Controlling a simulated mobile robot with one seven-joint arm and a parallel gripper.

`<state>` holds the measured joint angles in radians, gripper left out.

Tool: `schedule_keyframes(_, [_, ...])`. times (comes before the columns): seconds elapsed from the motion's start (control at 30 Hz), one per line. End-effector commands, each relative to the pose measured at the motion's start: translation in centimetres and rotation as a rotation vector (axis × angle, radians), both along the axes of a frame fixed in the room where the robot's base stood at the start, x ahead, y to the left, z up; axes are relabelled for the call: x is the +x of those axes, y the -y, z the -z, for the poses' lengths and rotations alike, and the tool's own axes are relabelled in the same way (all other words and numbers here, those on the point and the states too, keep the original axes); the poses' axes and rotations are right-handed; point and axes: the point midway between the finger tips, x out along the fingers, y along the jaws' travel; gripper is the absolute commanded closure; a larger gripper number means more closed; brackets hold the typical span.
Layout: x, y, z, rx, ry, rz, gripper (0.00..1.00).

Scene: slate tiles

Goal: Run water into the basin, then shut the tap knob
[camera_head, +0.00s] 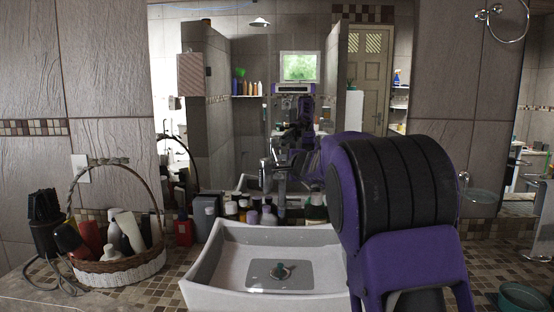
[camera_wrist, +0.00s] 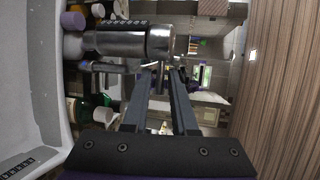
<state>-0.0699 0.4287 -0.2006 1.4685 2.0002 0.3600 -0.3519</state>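The white basin (camera_head: 215,262) sits on the tiled counter with a grey drain plate and a dark green-grey drain piece inside; I see no clear water in it. The chrome tap (camera_head: 265,172) stands behind the basin. In the wrist view the tap's thick chrome body (camera_wrist: 130,42) lies sideways at upper left, just beyond my fingertips. My gripper (camera_wrist: 167,72) has two dark fingers with a gap between them, and nothing is clearly held. Its tips are close to the tap; I cannot tell whether they touch it. The tap knob is not clearly distinguishable. My arm hides the basin's right side.
A wicker basket (camera_head: 118,268) of bottles and a black hair dryer (camera_head: 45,215) stand at left. Several small bottles (camera_head: 250,214) line the counter behind the basin. A mirror (camera_head: 230,120) covers the wall behind. A green bowl (camera_head: 524,297) sits at lower right.

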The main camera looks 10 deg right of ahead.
Motion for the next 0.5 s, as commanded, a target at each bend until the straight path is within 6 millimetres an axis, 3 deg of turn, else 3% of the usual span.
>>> schedule_keyframes(0.2, [2.8,-0.6,0.4,0.000,-0.001,0.000,0.74])
schedule_keyframes(0.5, [3.8,-0.8,0.7,0.001,0.000,0.001,0.74])
